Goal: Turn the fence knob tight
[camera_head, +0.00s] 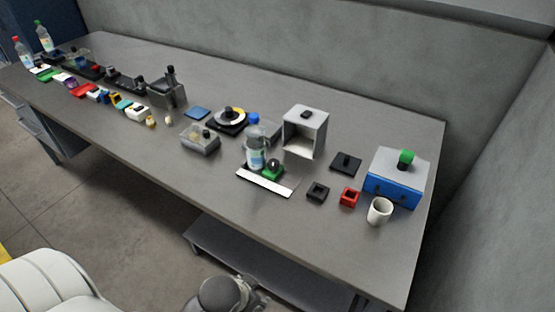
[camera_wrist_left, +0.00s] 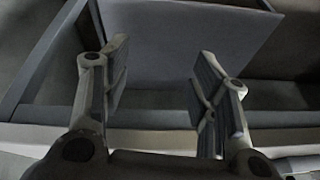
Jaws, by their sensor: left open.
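A dark round knob (camera_head: 273,163) sits on a small green block (camera_head: 272,174) on a white-topped plate (camera_head: 264,183) near the front edge of the table; it looks like the fence knob, but the picture is too small to be sure. A clear bottle (camera_head: 256,150) stands close beside it and partly overlaps it in view. Whether the knob is tight cannot be told. In the left wrist view my left gripper (camera_wrist_left: 162,88) is open, with nothing between its fingers, before grey panels and ledges. The knob is not in that view. My right gripper is not in view.
The long grey table (camera_head: 225,184) holds a grey open-fronted box (camera_head: 305,130), a blue box with a green knob (camera_head: 397,176), a white cup (camera_head: 379,211), and a red square piece (camera_head: 349,197). A shelf (camera_head: 270,262) lies below the front edge. A grey wall stands behind.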

